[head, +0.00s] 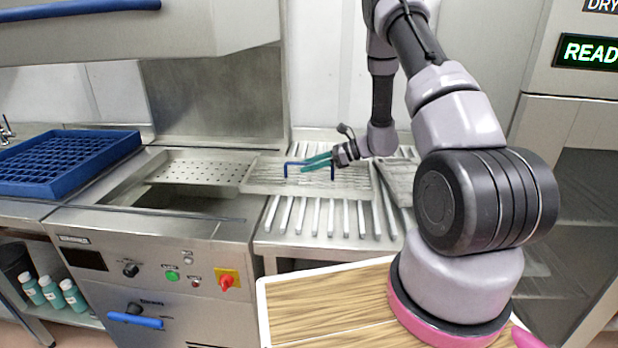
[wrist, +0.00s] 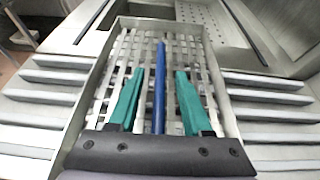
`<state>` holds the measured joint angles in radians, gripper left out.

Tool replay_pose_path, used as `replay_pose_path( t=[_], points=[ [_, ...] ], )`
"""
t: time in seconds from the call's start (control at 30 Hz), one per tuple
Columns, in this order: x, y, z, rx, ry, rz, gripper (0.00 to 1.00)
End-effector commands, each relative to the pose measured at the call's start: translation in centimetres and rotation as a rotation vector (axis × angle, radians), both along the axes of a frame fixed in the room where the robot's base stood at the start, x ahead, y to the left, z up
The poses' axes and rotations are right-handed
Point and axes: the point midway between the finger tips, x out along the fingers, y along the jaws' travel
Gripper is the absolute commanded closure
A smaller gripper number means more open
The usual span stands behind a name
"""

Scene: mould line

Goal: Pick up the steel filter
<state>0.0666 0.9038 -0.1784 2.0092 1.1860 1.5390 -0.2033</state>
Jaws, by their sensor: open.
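The steel filter (head: 345,185) appears to be the shallow metal tray with a grid floor and a blue bar handle (head: 287,170). It lies on the roller table beside the washer, its left end close to the washer opening. In the wrist view the filter (wrist: 209,90) fills the middle, and its blue handle (wrist: 160,95) runs lengthwise up the picture. My gripper (head: 317,160) has green fingers and is over the filter at the handle. In the wrist view my gripper (wrist: 160,75) is open, one finger on each side of the handle, with visible gaps.
A perforated steel sheet (head: 195,170) lies in the washer's opening at left. Bare rollers (head: 315,218) lie in front of the filter. Another grey panel (head: 398,178) is to its right, partly behind my arm. A blue rack (head: 65,165) stands far left.

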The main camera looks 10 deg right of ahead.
Motion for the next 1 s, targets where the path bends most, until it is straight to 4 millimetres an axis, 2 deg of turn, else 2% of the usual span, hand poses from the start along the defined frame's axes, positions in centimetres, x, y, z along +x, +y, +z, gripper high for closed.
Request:
replay_pose_path(
  t=[0.27,0.37,0.4,1.0],
  points=[
    [0.12,0.41,-0.19,0.0,0.0,0.0,0.51],
    [0.12,0.41,-0.18,0.0,0.0,0.0,0.85],
    [0.12,0.4,-0.17,0.0,0.0,0.0,1.0],
    [0.14,0.39,-0.14,0.0,0.0,0.0,1.0]
  ],
)
